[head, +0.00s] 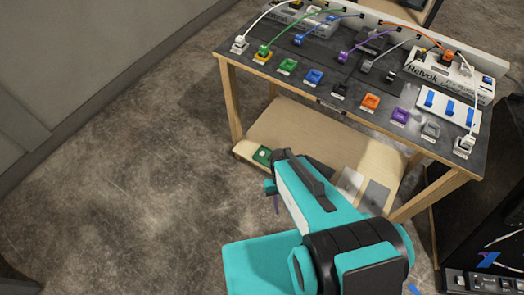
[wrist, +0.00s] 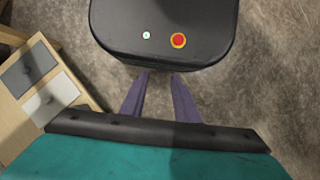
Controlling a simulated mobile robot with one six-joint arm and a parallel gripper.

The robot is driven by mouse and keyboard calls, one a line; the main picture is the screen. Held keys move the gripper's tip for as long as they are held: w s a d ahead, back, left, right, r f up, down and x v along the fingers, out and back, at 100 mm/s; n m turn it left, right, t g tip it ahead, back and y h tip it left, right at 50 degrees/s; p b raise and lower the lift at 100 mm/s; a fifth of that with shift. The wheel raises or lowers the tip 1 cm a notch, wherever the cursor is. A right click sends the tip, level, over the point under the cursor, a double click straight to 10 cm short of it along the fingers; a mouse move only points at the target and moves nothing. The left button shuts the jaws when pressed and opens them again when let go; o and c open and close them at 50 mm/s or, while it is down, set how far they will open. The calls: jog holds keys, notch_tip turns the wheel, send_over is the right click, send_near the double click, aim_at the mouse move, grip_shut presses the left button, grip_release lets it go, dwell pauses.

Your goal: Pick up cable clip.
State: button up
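I cannot tell for sure which thing is the cable clip. Small blue pieces lie on a white tray (head: 424,106) at the table's right end, and they are too small to identify. A row of coloured square pieces, such as the orange one (head: 370,102), lines the dark tabletop. My gripper (head: 276,205) hangs low in front of the table, well apart from these pieces. In the wrist view, the two purple fingers of my gripper (wrist: 160,75) are apart with nothing between them, pointing at the floor side of my body.
The wooden table (head: 229,98) has a dark top with coloured cables and a lower shelf (head: 300,135) holding a green piece (head: 262,155) and flat grey plates (head: 376,196). A white labelled box (head: 430,75) stands at the back right. Bare floor (head: 130,190) lies left.

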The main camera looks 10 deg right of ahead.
jog(key=s+r+p, duration=0.4)
jog(key=r+p, duration=0.3)
jog(key=p, duration=0.1)
jog(key=shift+s+r+g, duration=0.2)
jog(key=shift+r+g, duration=0.1)
jog(key=shift+g, duration=0.1)
